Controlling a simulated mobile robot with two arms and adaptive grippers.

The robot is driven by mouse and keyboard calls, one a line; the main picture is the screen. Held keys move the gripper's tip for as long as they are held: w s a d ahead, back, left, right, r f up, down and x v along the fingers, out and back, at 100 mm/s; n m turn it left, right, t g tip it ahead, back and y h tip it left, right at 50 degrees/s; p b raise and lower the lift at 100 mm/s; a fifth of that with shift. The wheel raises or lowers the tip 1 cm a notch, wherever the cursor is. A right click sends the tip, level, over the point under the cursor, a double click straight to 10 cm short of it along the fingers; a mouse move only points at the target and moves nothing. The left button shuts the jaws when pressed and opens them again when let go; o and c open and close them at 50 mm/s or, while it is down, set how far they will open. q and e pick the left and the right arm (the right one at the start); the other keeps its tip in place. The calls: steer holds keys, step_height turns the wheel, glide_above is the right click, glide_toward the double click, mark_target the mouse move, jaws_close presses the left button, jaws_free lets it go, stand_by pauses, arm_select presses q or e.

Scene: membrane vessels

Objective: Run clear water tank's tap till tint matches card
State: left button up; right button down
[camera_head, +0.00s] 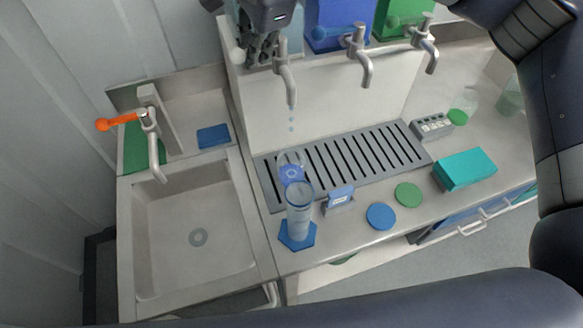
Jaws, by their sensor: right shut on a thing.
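The clear water tank (294,42) stands at the back left of the row, partly behind my right gripper. Its metal tap (285,72) points down, with drops (291,118) falling below its spout. My right gripper (262,52) is shut beside this tap, seemingly on its handle; the fingers hide the grip. A clear vessel (291,158) with blue inside stands on the drain grate under the spout. A tall clear cylinder (299,205) with pale blue content stands in front, on a blue hexagonal mat (298,241). A small card (340,194) stands upright right of it. My left gripper is out of view.
The blue tank (340,14) and green tank (400,12) stand to the right with their own taps. A sink (195,230) with an orange-handled faucet lies left. Blue and green discs, a teal box (464,169) and a grey rack (432,127) occupy the right counter.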

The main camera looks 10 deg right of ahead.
steer(key=n, duration=0.2)
steer(key=s+d+n+g+y, duration=0.1)
steer(key=n, duration=0.1)
steer(key=s+n, duration=0.1)
steer(key=n, duration=0.1)
steer(key=shift+d+g+y, duration=0.2)
steer(key=shift+g+y, duration=0.1)
steer(key=shift+y, duration=0.1)
steer(key=shift+s+f, duration=0.1)
steer(key=shift+f, duration=0.1)
stand_by(6.8)
